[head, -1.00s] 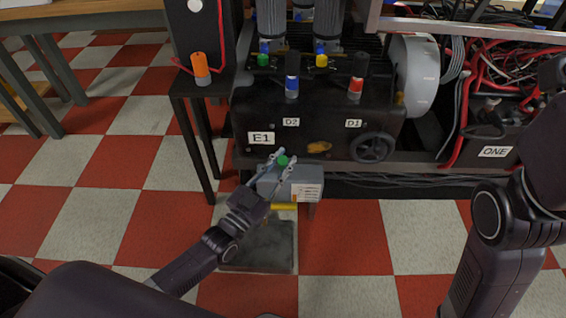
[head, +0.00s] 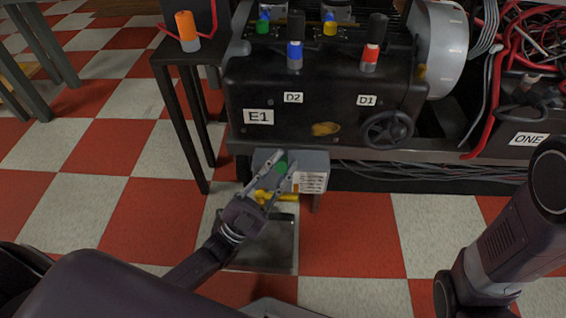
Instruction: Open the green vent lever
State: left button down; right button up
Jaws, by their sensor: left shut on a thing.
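The green vent lever (head: 281,167) shows as a small green knob at the grey box (head: 312,162) below the black machine. My left gripper (head: 281,172) reaches up to it from below, with one finger on each side, and is shut on the lever. The fingers and the gripper body hide most of the lever's shaft. A yellow pipe (head: 285,197) runs under the box, partly behind the fingers. My right arm is at the right edge, but its gripper is out of view.
The black machine (head: 255,95) carries labels E1, D2 and D1, coloured knobs and a handwheel (head: 387,130). A dark tray (head: 280,245) lies on the floor under the box. A small black table (head: 188,90) stands left. The checkered floor (head: 130,180) is free.

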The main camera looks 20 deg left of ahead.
pick_arm(q)
jog(key=shift+d+f, duration=0.1)
jog(key=shift+f, duration=0.05)
jog(key=c, duration=1.7)
grip_release()
jog(key=shift+c, duration=0.2)
jog(key=v, duration=1.2)
